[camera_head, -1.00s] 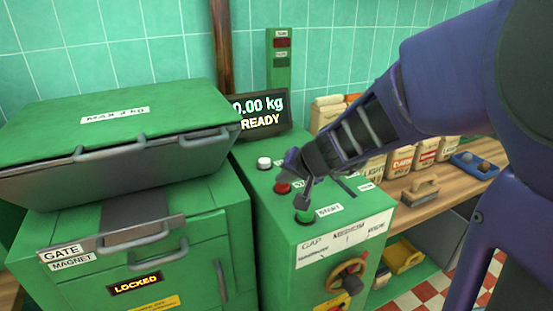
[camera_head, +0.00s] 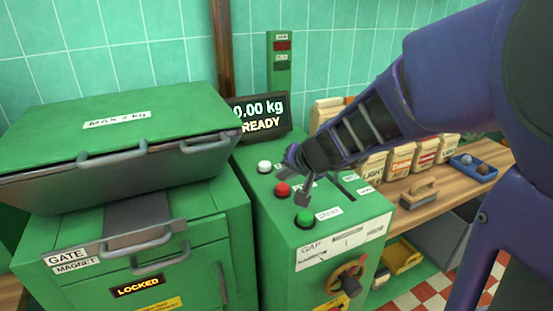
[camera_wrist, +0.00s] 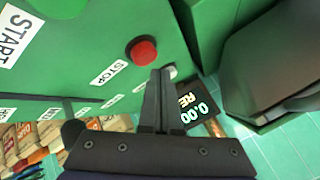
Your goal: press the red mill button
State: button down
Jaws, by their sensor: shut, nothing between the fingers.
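The red button (camera_head: 282,189) stands on the sloping top of the green mill console, between a white button (camera_head: 264,166) and the green START button (camera_head: 304,219). In the wrist view the red button (camera_wrist: 142,51) is a round red cap beside a STOP label (camera_wrist: 109,73). My gripper (camera_head: 304,196) is over the console, just right of the red button in the head view. Its fingers (camera_wrist: 160,74) are together and empty. In the wrist view the tips lie a little below and right of the red button, apart from it in the picture. The height of the gap is unclear.
A display (camera_head: 258,114) reading 0.00 kg READY stands behind the buttons. A green lidded hopper (camera_head: 120,125) is at the left, above a panel marked LOCKED (camera_head: 138,286). A wooden bench (camera_head: 440,192) with flour bags and a brush (camera_head: 419,196) is at the right.

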aim_at(284, 190)
jog(key=shift+r+p, duration=1.8)
jog(key=shift+r, duration=0.6)
